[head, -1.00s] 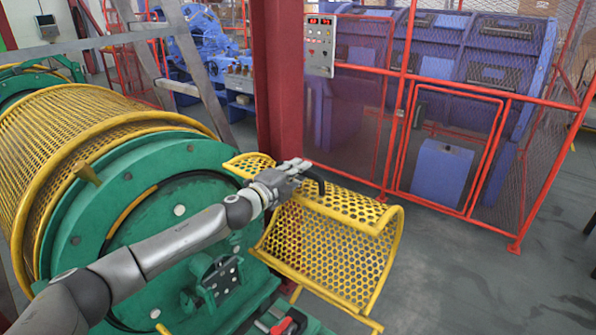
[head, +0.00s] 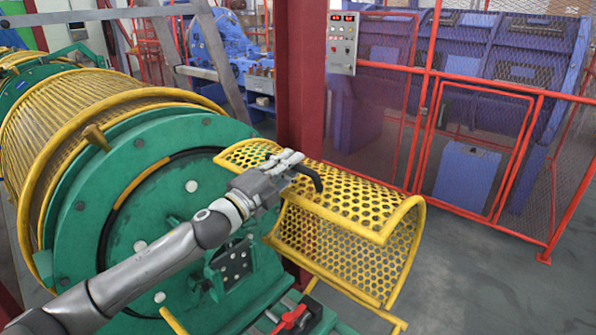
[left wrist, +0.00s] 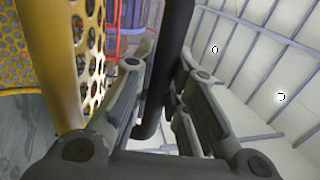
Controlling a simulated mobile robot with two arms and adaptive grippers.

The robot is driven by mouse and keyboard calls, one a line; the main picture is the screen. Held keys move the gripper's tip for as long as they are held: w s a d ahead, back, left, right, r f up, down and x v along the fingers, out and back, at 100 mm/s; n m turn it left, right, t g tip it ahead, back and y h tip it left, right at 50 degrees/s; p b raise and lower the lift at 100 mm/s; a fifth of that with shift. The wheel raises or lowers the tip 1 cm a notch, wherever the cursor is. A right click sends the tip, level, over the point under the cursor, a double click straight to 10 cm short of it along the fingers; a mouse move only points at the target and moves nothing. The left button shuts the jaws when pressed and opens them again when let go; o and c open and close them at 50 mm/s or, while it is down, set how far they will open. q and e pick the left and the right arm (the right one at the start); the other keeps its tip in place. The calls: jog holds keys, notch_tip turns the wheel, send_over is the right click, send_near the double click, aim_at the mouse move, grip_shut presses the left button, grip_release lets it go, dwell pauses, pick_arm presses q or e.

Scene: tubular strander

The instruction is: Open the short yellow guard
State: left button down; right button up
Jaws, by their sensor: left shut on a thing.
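The short yellow guard (head: 343,250) is a curved perforated sheet with a yellow tube frame, to the right of the green strander housing (head: 150,225). A black handle (head: 316,179) stands out from its upper part. My left gripper (head: 295,165) is at this handle, at the guard's upper edge, and is shut on it. In the left wrist view the dark handle (left wrist: 174,60) runs between the two fingers, with the yellow perforated guard (left wrist: 60,60) to the left. The fingers hide part of the handle. My right gripper is in neither view.
A long yellow mesh guard (head: 60,130) covers the drum at the left. A dark red column (head: 300,80) stands behind the short guard. A red-framed mesh fence (head: 480,150) with a control box (head: 342,45) stands behind. Grey floor (head: 470,290) at the right is clear.

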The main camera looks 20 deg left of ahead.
pick_arm(q)
jog(key=b+v, duration=0.3)
jog(key=shift+f, duration=0.4)
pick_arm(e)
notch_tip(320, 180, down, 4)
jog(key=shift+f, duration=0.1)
pick_arm(q)
jog(key=c, duration=1.7)
grip_release()
jog(key=shift+r, duration=0.1)
jog(key=shift+f+v, duration=0.15)
jog(key=shift+v, duration=2.85)
jog(key=shift+f+v, duration=0.15)
jog(key=shift+v, duration=2.85)
jog(key=shift+w, duration=0.1)
